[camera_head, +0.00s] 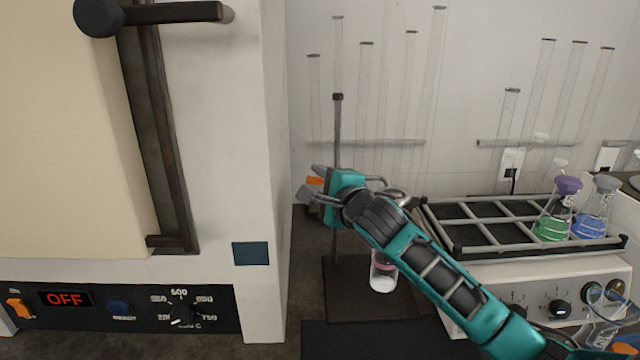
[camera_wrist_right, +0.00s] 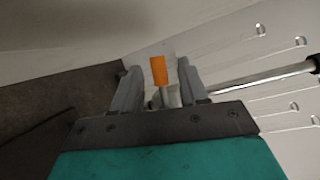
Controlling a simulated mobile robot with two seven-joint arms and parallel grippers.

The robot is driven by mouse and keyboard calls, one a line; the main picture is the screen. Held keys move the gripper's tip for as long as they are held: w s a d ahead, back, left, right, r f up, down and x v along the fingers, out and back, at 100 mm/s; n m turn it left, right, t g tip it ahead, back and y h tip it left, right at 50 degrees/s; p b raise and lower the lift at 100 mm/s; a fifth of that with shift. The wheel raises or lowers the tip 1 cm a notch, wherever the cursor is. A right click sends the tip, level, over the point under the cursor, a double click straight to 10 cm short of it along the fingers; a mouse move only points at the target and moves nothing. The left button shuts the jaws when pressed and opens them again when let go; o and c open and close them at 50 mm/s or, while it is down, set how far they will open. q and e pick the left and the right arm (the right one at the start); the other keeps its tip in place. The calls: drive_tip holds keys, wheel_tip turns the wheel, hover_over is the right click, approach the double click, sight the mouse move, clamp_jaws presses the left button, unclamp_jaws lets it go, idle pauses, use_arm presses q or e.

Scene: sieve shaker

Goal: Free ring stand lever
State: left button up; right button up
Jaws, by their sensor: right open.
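The ring stand has a thin upright rod (camera_head: 337,130) on a dark base plate (camera_head: 345,300). Its orange lever (camera_head: 314,181) shows just beyond my right gripper's fingers; in the right wrist view the lever (camera_wrist_right: 158,70) stands between the two fingers. My right gripper (camera_head: 310,189) is open around the lever, and I cannot tell whether a finger touches it. The metal ring (camera_head: 397,197) is partly hidden by my right arm. A small vessel with white contents (camera_head: 382,279) and a pink band is below the ring. My left gripper is not in view.
A large furnace (camera_head: 215,130) with a dial panel fills the left. A shaker (camera_head: 540,280) with a rack holding green (camera_head: 553,225) and blue (camera_head: 592,222) flasks stands at the right. Glass tubes (camera_head: 390,100) hang on the back wall.

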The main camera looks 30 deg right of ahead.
clamp_jaws()
idle(0.3)
idle(0.4)
